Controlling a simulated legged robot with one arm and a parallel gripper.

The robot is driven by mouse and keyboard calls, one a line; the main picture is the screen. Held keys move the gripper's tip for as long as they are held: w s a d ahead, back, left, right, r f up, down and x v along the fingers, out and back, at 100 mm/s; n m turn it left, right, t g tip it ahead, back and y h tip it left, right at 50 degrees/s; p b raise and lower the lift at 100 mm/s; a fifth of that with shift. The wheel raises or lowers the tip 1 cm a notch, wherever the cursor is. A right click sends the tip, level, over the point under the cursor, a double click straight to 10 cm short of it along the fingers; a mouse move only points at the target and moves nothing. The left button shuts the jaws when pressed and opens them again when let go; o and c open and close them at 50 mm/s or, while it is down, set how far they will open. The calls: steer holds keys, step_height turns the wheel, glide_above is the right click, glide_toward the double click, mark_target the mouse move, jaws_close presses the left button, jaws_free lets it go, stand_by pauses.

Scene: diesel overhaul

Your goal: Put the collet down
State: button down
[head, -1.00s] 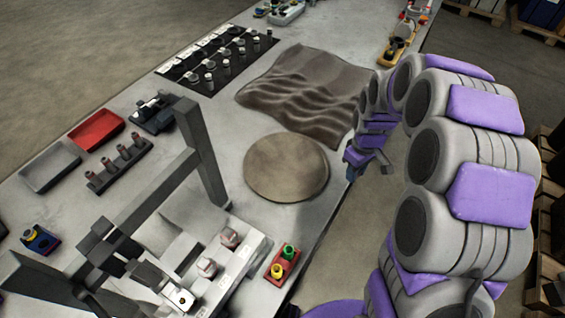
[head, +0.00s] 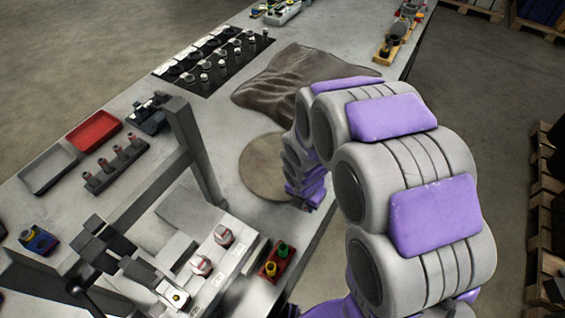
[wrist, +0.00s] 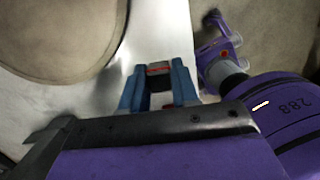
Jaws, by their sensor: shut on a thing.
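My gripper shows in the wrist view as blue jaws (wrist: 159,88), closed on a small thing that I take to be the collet. Its shape is not clear between the jaws, so I cannot make out its outline or tilt. In the head view my arm bends down and the wrist end (head: 308,196) hangs beside the right edge of a round tan disc (head: 262,170), near the bench's front edge. The arm hides part of the disc and most of the jaws. The disc also fills the upper left of the wrist view (wrist: 60,35), and its visible part is bare.
A crumpled brown cloth (head: 275,85) lies behind the disc. A dark frame (head: 195,150) stands to the left. A red holder (head: 277,262) with yellow and green pieces sits near the front edge. A dark mat (head: 190,72) holds several small parts. Bare bench (head: 232,125) lies left of the disc.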

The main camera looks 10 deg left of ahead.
steer(key=shift+a+f, duration=0.1)
steer(key=shift+a, duration=0.05)
steer(key=shift+n, duration=0.3)
steer(key=w+a, duration=0.2)
steer(key=w, duration=0.1)
steer(key=w+a+f+b, duration=0.1)
steer(key=w+a, duration=0.2)
steer(key=shift+a+f, duration=0.1)
steer(key=shift+a, duration=0.25)
steer(key=b, duration=0.1)
glide_above(282, 174)
steer(key=s, duration=0.1)
steer(key=shift+s+d+f, duration=0.15)
steer(key=shift+d+f, duration=0.05)
steer(key=shift+d, duration=0.2)
steer(key=shift+w+a+f+b, duration=0.15)
steer(key=shift+w+a+b, duration=0.2)
steer(key=shift+a, duration=0.35)
steer(key=f, duration=0.1)
steer(key=f+b, duration=0.1)
steer(key=f, duration=0.1)
steer(key=shift+d+f, duration=0.15)
steer(key=shift+d, duration=0.25)
steer(key=c, duration=0.9)
jaws_free()
steer(key=shift+a, duration=0.25)
steer(key=shift+o, duration=0.3)
steer(key=shift+d, duration=0.1)
